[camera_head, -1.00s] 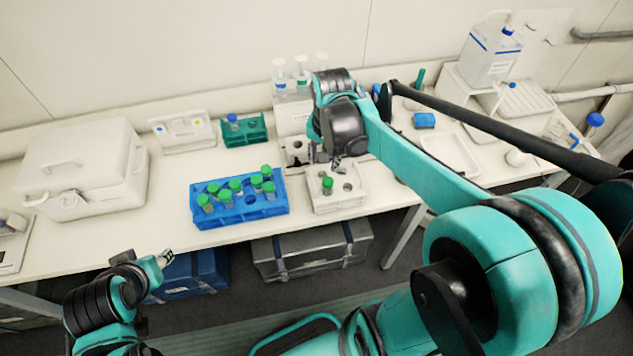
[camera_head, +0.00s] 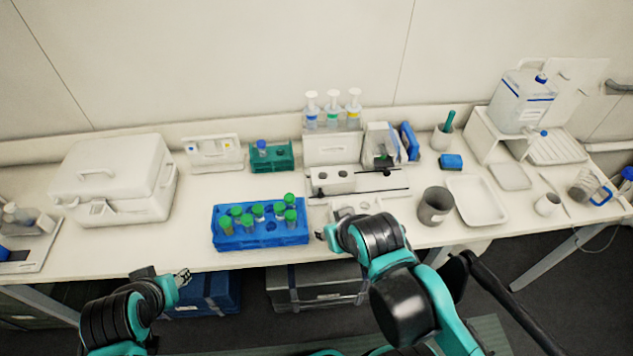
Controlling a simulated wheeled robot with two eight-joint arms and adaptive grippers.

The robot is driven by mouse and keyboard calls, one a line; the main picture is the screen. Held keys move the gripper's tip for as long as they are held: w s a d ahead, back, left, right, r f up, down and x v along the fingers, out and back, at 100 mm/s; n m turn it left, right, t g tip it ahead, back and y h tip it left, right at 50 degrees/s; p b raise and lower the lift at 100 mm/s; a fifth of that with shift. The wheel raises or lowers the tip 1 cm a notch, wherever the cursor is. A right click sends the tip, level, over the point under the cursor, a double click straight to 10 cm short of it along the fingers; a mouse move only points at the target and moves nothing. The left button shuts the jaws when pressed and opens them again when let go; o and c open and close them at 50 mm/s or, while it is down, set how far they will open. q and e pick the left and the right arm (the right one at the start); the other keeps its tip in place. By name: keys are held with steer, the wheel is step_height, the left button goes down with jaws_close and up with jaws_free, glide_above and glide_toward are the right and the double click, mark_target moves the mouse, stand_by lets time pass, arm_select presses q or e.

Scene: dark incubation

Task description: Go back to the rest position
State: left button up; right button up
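My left gripper (camera_head: 184,277) is in front of the bench's front edge at lower left, apart from everything on the bench. Its small fingers look parted, with nothing between them. My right gripper (camera_head: 325,234) is near the bench's front edge, just right of the blue rack (camera_head: 262,239) and in front of the white rack (camera_head: 345,212). Its fingertips are small and partly turned away, so I cannot tell if they are open; no object shows in them. The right arm hides part of the white rack.
The blue rack holds several green-capped tubes (camera_head: 290,201). A grey cup (camera_head: 435,206) and white tray (camera_head: 477,200) stand to the right of my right arm. A white cooler box (camera_head: 115,178) is at left. The bench's front left is clear.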

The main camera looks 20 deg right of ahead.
step_height(320, 180, down, 13)
steer(key=b, duration=1.3)
steer(key=shift+f, duration=0.2)
